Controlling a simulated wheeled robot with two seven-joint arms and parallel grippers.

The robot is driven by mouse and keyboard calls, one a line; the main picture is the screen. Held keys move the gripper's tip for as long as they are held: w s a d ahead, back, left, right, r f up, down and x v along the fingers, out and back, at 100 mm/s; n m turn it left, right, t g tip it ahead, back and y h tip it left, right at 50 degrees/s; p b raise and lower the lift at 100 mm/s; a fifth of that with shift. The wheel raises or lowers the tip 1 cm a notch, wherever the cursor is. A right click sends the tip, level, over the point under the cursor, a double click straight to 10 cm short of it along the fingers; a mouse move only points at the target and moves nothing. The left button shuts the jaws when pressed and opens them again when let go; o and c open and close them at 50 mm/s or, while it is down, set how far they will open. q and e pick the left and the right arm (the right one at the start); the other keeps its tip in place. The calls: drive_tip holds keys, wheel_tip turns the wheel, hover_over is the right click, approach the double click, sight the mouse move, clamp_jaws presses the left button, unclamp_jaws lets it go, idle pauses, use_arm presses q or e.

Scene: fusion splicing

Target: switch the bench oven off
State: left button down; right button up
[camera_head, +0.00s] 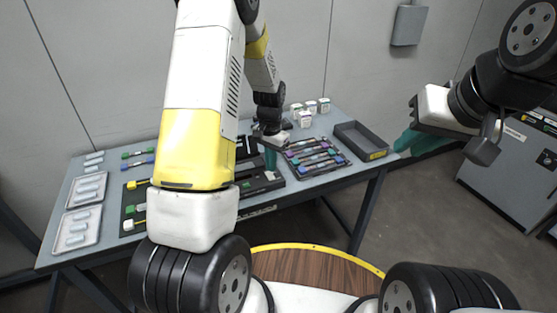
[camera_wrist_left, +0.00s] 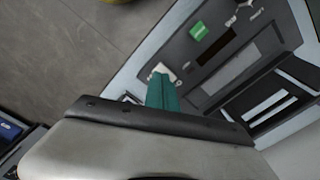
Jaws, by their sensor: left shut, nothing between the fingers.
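A low dark device (camera_head: 264,184) stands near the front edge of the bench, partly hidden by my left arm; I take it for the bench oven. In the left wrist view its dark grey panel (camera_wrist_left: 182,47) carries a green block (camera_wrist_left: 199,31) and a small pale switch-like part (camera_wrist_left: 163,70). My left gripper (camera_head: 270,158) is shut and empty over the device. Its green fingertips (camera_wrist_left: 160,82) are right beside the pale part; I cannot tell whether they touch. My right gripper (camera_head: 412,142) hangs off the bench to the right; its finger gap cannot be made out.
On the blue-grey bench are a rack of coloured pieces (camera_head: 315,158), an open dark tray (camera_head: 374,153), small white jars (camera_head: 305,119) and two pale trays (camera_head: 91,208) at left. A grey cabinet (camera_head: 510,170) stands at right. Open floor lies between.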

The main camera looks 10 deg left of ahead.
use_arm(q)
drive_tip(key=shift+r, duration=1.85)
wheel_tip(320, 180, up, 10)
drive_tip(key=f+n+t, duration=0.1)
hover_over(271, 178)
drive_tip(key=s, duration=0.3)
drive_tip(key=s+d+r+n+t+h, duration=0.1)
drive_tip(key=s+r+n+t+h, duration=0.1)
drive_tip(key=s+r, duration=0.65)
drive_tip(key=s+r+t, duration=0.1)
drive_tip(key=s+r, duration=0.2)
drive_tip(key=s, duration=0.3)
drive_tip(key=s+d+r+n+t, duration=0.1)
drive_tip(key=s+r+t, duration=0.1)
drive_tip(key=s+r, duration=0.2)
drive_tip(key=shift+s+d+r+n, duration=0.2)
drive_tip(key=shift+s+n, duration=0.1)
drive_tip(key=shift+s, duration=0.95)
